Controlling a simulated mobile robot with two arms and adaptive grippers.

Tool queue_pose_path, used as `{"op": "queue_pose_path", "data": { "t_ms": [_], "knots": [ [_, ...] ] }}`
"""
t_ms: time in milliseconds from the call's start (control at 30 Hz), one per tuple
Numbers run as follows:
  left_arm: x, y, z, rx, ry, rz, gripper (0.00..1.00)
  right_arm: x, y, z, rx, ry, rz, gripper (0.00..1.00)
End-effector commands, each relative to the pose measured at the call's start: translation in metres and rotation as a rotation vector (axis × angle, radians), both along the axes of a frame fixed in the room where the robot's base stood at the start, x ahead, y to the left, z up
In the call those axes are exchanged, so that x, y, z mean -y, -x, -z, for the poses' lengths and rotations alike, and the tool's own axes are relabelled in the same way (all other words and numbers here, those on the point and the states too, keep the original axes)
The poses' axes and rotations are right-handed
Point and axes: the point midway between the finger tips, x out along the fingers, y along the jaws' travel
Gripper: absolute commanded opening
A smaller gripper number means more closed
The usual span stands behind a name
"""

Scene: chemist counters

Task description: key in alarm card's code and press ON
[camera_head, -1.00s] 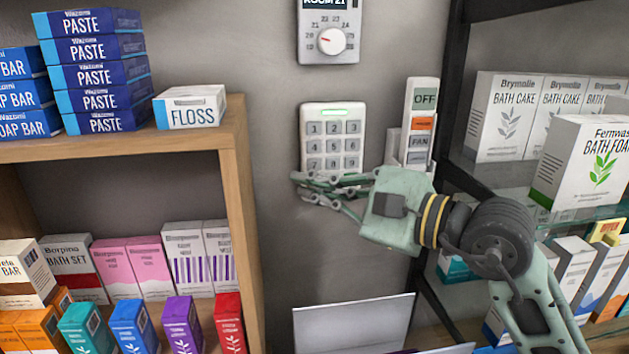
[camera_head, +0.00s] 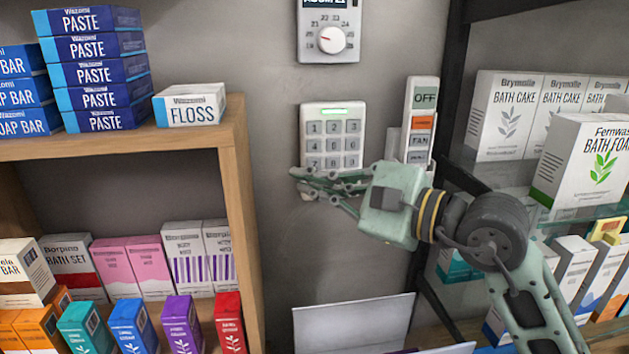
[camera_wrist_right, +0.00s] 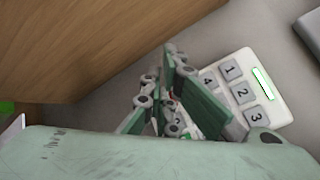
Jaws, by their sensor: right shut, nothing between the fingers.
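The white alarm keypad (camera_head: 333,128) is fixed to the grey wall, with grey number keys and a lit green bar at its top. It also shows in the right wrist view (camera_wrist_right: 240,92), with keys 1, 2, 3 and 4 readable. My right gripper (camera_head: 303,180) is shut and empty, its fingers across the keypad's lower edge. They hide the bottom row of keys; I cannot tell whether they touch one. In the right wrist view the fingers (camera_wrist_right: 172,95) cover the lower keys. No alarm card with a readable code shows. My left gripper is not in view.
A white remote (camera_head: 421,122) with OFF and FAN buttons hangs right of the keypad. A thermostat (camera_head: 328,38) is above. Wooden shelves (camera_head: 232,140) with boxes stand left, glass shelves with boxes right. A blank white panel (camera_head: 352,322) stands below.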

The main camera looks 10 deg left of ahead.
Motion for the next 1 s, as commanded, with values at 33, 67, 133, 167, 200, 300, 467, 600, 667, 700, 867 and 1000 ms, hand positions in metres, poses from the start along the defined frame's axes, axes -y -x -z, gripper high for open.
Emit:
{"op": "queue_pose_path", "data": {
  "t_ms": [33, 67, 133, 167, 200, 300, 467, 600, 667, 700, 867, 1000],
  "knots": [
    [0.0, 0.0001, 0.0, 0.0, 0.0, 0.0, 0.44, 0.0001, 0.0, 0.0001, 0.0, 0.0, 0.0, 0.0],
    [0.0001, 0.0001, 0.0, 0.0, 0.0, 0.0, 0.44, 0.0002, -0.0001, 0.0001, 0.0, 0.0, 0.0, 0.0],
    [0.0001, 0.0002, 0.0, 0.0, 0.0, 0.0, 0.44, 0.0002, -0.0001, 0.0001, 0.0, 0.0, 0.0, 0.0],
    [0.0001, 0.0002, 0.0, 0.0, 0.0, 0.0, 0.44, 0.0002, -0.0001, 0.0001, 0.0, 0.0, 0.0, 0.0],
    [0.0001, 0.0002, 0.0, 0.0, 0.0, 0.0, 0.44, 0.0002, -0.0001, 0.0001, 0.0, 0.0, 0.0, 0.0],
    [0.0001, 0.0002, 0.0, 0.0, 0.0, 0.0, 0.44, 0.0002, -0.0001, 0.0001, 0.0, 0.0, 0.0, 0.0],
    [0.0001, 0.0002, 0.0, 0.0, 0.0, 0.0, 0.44, 0.0002, -0.0001, 0.0001, 0.0, 0.0, 0.0, 0.0],
    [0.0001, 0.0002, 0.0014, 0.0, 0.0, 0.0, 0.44, -0.0003, -0.0011, 0.0006, 0.0, 0.001, 0.001, 0.0],
    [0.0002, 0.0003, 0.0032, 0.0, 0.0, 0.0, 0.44, -0.0009, -0.0028, 0.0009, 0.001, 0.001, 0.001, 0.0],
    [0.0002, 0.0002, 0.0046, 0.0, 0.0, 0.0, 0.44, -0.0014, -0.0041, 0.001, 0.001, 0.0, 0.001, 0.0],
    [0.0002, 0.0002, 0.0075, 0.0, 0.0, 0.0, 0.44, -0.0031, -0.0079, 0.0002, 0.0, -0.001, 0.001, 0.0],
    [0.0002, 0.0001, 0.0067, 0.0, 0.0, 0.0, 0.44, -0.0032, -0.0078, -0.0004, 0.0, 0.0, 0.0, 0.0]
  ]
}}
